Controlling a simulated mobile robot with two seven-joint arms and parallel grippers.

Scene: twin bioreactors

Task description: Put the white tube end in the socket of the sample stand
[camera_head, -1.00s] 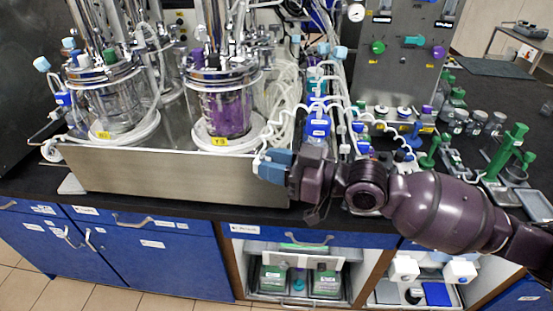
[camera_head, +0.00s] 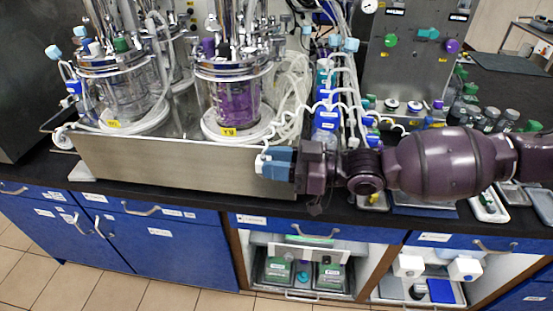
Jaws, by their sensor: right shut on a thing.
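My right gripper (camera_head: 268,161), with blue fingers, is in front of the steel tray's right front corner. It is shut on the white tube end (camera_head: 260,162), which shows only as a small white piece at the fingertips. A white tube (camera_head: 287,121) curves above it over the tray's right side. I cannot make out the sample stand's socket. My right forearm crosses the right of the view and hides part of the bench there. My left gripper is not in view.
The steel tray (camera_head: 180,165) holds two glass vessels, one clear (camera_head: 115,100) and one with purple liquid (camera_head: 238,100). Blue-labelled bottles (camera_head: 327,118) stand right of it. A grey panel (camera_head: 408,65) stands behind. Dark jars (camera_head: 490,118) are at the right.

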